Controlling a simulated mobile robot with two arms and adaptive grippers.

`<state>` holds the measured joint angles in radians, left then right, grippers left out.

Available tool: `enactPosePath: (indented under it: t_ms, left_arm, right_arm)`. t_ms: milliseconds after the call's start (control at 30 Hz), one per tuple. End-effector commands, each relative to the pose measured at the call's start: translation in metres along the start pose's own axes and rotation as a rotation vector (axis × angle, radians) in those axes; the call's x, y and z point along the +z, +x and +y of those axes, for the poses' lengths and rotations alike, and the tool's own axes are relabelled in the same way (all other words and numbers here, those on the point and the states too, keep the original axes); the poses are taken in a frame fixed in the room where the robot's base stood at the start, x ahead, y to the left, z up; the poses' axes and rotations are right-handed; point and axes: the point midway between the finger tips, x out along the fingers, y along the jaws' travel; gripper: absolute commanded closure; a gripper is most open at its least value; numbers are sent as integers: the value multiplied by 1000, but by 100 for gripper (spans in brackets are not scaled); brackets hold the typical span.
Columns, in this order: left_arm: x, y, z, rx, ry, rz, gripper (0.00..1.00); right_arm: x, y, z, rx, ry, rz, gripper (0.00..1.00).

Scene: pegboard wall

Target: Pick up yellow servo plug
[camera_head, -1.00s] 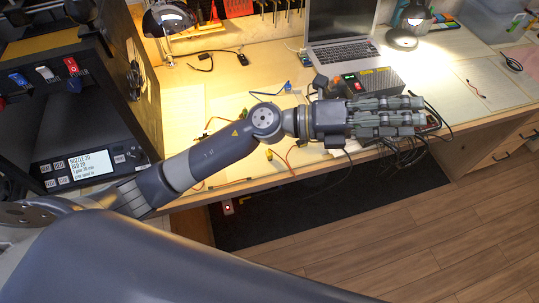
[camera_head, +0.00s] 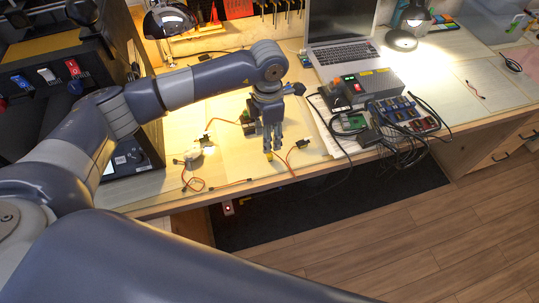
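A small yellow plug (camera_head: 270,156) lies on the wooden bench (camera_head: 240,165) near its front edge, in the middle of the head view. My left gripper (camera_head: 272,148) points down just behind and above it, with its fingertips close to the plug. Whether they touch it I cannot tell. The fingers look close together, and any gap between them is too small to judge. My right gripper is not in view.
Small parts with orange wires lie on both sides, at left (camera_head: 193,158) and right (camera_head: 302,144). A black machine (camera_head: 50,75) stands at left.

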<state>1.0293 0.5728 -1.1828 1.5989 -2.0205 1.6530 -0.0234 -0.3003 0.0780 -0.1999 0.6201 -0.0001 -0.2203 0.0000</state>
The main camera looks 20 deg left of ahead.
Motion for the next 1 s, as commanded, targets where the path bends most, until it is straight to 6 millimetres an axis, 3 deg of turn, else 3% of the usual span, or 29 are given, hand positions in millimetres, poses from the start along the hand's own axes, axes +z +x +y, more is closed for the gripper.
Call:
enactPosePath:
  t_ms: [333, 600, 867, 900, 1000]
  left_arm:
    - [1, 33, -4, -5, 1, -1, 57]
    - [2, 71, -6, -4, 0, -2, 57]
    - [3, 76, -5, -2, 1, -4, 57]
    - [3, 76, -5, -2, 1, -4, 59]
    - [3, 76, -5, -2, 1, -4, 79]
  right_arm:
    - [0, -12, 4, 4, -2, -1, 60]
    - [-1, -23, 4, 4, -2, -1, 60]
    - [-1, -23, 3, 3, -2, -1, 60]
    - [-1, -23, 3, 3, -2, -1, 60]
    - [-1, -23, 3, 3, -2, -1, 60]
